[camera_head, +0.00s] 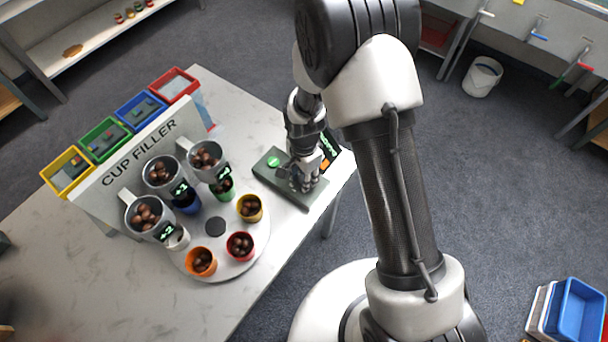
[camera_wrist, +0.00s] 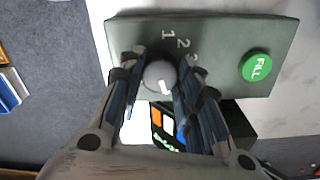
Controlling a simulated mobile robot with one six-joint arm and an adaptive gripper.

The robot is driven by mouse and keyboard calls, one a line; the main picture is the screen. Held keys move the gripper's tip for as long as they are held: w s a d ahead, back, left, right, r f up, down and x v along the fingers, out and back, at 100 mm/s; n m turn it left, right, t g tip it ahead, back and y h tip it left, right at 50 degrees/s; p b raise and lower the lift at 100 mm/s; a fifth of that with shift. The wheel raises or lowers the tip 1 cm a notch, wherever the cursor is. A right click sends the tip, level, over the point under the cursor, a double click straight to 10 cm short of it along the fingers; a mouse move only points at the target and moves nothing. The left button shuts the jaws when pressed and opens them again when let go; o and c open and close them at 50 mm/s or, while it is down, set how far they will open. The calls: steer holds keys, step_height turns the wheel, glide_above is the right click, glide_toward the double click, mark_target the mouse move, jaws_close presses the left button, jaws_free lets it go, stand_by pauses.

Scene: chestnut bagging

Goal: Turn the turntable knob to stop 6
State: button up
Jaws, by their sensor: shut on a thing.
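In the wrist view, my gripper (camera_wrist: 158,82) has its two fingers on either side of a round grey knob (camera_wrist: 159,74) with a white pointer mark, and it is shut on the knob. The knob sits on a grey-green control panel (camera_wrist: 125,33) with printed numbers 1, 2 and a partly covered 3; the other numbers are hidden by my fingers. The pointer is toward the lower right, away from the visible numbers. A green FILL button (camera_wrist: 256,67) is on the same panel. In the head view, my gripper (camera_head: 301,182) is over the panel (camera_head: 267,180). The turntable (camera_head: 258,240) carries several coloured cups with chestnuts.
The cup filler (camera_head: 150,150) stands left of the panel, with several chestnut hoppers (camera_head: 143,213) over the turntable's back edge. Coloured bins (camera_head: 105,139) are behind it. A dark display (camera_head: 329,146) stands by my gripper. The table's (camera_head: 90,280) front left is mostly clear.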

steer(key=o, duration=1.1)
step_height(320, 180, up, 12)
stand_by(0.6)
